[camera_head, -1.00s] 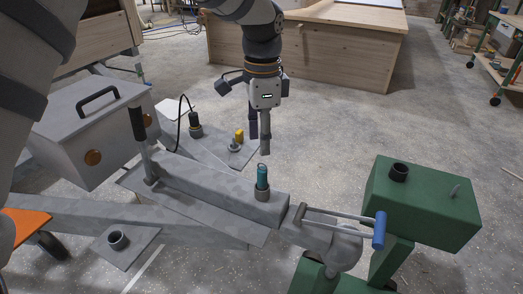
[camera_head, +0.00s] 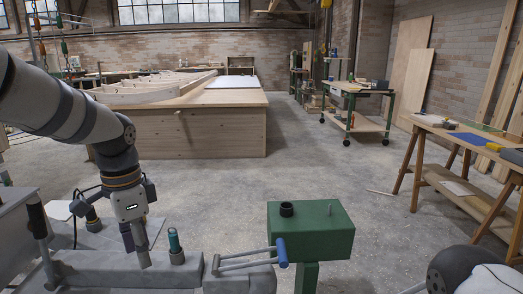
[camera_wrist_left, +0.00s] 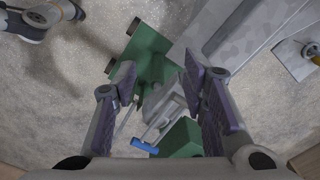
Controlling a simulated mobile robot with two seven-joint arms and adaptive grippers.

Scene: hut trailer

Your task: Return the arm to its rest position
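My left arm comes in from the left in the head view. Its left gripper (camera_head: 136,250) points down above the grey trailer drawbar (camera_head: 110,272). In the left wrist view its two fingers stand apart with nothing between them (camera_wrist_left: 165,100). A teal-topped piece (camera_head: 174,240) stands upright in a collar on the drawbar, just right of the gripper and apart from it in the picture. Part of my right arm (camera_head: 470,272) shows at the bottom right; its gripper is not seen there.
A green block on a post (camera_head: 318,232) stands right of the drawbar, near a coupling with a blue-ended handle (camera_head: 281,252). The block also shows in the left wrist view (camera_wrist_left: 140,55). A wooden bench (camera_head: 195,132) is behind, a sawhorse table (camera_head: 450,135) at right. Open floor lies between.

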